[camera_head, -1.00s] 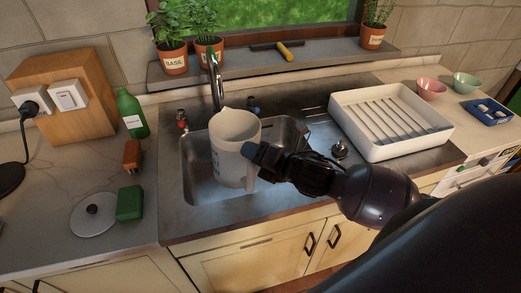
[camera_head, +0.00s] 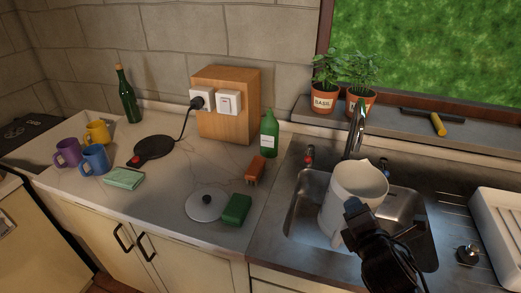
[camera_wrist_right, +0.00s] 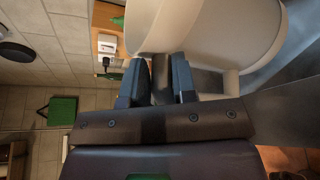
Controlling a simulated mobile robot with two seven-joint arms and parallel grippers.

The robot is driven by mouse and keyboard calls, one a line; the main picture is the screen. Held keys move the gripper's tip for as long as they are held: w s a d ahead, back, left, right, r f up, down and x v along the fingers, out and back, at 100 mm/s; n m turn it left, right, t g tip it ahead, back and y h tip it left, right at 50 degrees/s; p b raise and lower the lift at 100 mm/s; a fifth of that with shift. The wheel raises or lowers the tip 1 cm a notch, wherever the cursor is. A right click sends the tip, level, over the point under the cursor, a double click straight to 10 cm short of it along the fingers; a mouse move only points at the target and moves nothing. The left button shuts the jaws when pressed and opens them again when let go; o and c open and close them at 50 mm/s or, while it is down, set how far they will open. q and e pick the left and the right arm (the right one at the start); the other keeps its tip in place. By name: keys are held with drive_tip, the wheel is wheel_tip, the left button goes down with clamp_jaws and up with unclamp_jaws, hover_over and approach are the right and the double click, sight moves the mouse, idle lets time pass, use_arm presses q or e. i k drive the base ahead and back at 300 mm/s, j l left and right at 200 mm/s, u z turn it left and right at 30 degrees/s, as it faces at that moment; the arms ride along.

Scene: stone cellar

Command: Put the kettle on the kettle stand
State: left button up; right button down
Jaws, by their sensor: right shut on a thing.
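The kettle (camera_head: 355,195) is a whitish jug with a spout and no lid on it, held upright over the sink. My right gripper (camera_head: 352,212) is shut on its handle; the right wrist view also shows the kettle (camera_wrist_right: 215,40) close up, with the fingers (camera_wrist_right: 160,82) around the handle. The kettle stand (camera_head: 153,148) is a flat black disc on the counter at left, with a cord to the wall socket. A round pale lid with a black knob (camera_head: 206,202) lies on the counter. My left gripper is out of view.
A green sponge (camera_head: 236,209), brown brush (camera_head: 255,170) and green bottle (camera_head: 269,134) stand between the sink (camera_head: 300,220) and the stand. Mugs (camera_head: 94,159), a folded cloth (camera_head: 124,178) and a dark bottle (camera_head: 127,95) surround the stand. The faucet (camera_head: 356,130) rises behind the kettle.

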sight(155, 148)
drive_tip(key=j+z, duration=0.15)
drive_tip(key=j, duration=0.65)
drive_tip(key=k+j, duration=0.2)
drive_tip(key=j, duration=0.15)
drive_tip(key=k+j+u, duration=0.15)
drive_tip(key=j, duration=0.2)
drive_tip(key=j+u, duration=0.75)
drive_tip(key=i+j+u, duration=0.3)
drive_tip(key=i+j+z, duration=0.3)
drive_tip(key=j, duration=0.2)
drive_tip(key=k, duration=0.05)
